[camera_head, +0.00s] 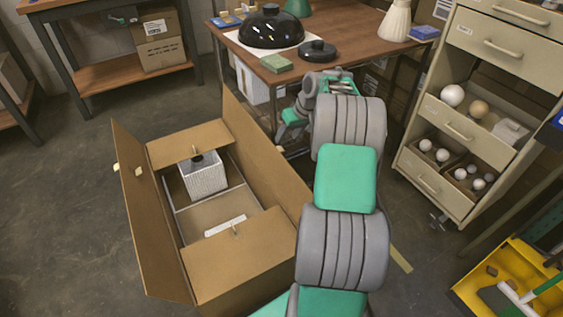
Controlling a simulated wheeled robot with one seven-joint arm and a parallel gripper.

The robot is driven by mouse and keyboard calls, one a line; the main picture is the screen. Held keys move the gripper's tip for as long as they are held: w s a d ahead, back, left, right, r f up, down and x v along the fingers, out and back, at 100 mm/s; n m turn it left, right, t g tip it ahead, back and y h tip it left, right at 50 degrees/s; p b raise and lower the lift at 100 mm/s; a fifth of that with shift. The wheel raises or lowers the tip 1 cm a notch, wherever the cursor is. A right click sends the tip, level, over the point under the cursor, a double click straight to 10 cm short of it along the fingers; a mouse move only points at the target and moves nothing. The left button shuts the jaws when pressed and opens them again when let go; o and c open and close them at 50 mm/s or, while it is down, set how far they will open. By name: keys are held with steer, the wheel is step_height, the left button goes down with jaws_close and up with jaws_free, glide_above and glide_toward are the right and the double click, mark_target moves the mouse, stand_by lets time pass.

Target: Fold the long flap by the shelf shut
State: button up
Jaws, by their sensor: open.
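A large open cardboard box (203,293) stands on the floor at the left. Its long flap on the shelf side (262,147) stands up along the right edge. The opposite long flap (150,225) also stands open and leans outward at the left. The two short flaps, far (186,143) and near (243,258), lie folded inward. My gripper (284,133) is open beyond the shelf-side flap, on its outer side near the workbench. It is small and partly hidden by my arm, and I cannot tell whether it touches the flap.
A white ribbed lamp part (204,176) sits inside the box. A workbench (352,33) with a black dome stands behind my gripper. A drawer shelf (463,150) with bulbs stands at the right, and a yellow tray (505,285) lies at the lower right. Floor is clear at the left.

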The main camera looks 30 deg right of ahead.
mark_target(279, 149)
steer(key=b+x, duration=0.2)
steer(key=x, duration=0.5)
steer(key=shift+w+f, duration=0.25)
jaws_close()
stand_by(1.1)
